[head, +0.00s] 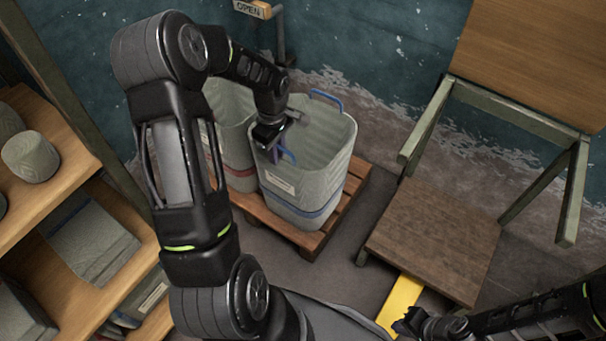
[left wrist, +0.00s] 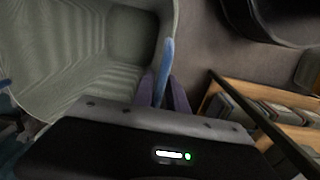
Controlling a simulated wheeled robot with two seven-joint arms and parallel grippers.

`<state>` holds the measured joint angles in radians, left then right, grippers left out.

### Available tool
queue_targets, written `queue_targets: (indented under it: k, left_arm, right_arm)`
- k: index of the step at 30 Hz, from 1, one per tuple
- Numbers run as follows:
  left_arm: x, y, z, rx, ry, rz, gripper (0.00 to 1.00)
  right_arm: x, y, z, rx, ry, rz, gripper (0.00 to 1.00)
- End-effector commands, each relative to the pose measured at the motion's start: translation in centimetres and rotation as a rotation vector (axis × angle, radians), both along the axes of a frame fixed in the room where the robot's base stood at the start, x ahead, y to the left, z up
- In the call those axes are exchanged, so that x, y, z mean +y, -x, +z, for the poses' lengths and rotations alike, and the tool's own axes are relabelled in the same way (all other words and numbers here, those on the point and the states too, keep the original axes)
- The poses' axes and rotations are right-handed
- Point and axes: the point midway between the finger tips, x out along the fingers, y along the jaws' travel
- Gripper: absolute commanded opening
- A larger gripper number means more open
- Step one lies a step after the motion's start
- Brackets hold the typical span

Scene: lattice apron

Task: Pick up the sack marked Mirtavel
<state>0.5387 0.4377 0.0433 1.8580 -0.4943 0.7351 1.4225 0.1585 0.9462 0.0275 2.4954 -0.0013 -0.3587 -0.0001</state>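A pale grey open-topped sack (head: 327,188) with a blue band, a blue handle and a small label stands upright on a wooden pallet. The label's writing is too small to read. A similar sack with a red band (head: 236,164) stands close to its left, partly hidden by my arm. My left gripper (head: 283,156) is at the near left rim of the blue-banded sack. In the left wrist view, a blue handle (left wrist: 167,58) runs between its purple fingers (left wrist: 163,92); a firm grip cannot be told. My right gripper (head: 404,325) is low at the bottom right, its fingers unclear.
The pallet (head: 312,240) sits against the teal wall. Shelves (head: 50,192) with a pot and folded goods line the left. Some bare floor lies between pallet and chair.

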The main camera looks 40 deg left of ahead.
Motion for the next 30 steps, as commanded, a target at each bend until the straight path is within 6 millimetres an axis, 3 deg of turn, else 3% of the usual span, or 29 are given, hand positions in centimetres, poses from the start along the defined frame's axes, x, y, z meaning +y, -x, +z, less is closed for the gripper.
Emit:
queue_targets:
  k: [6, 30]
  left_arm:
    - [0.00, 0.00, 0.00, 0.000, 0.000, 0.000, 0.00]
    - [0.00, 0.02, -0.01, 0.001, 0.000, 0.000, 0.00]
  right_arm:
    - [0.00, 0.00, 0.00, 0.000, 0.000, 0.000, 0.00]
    - [0.00, 0.00, 0.00, 0.000, 0.000, 0.000, 0.00]
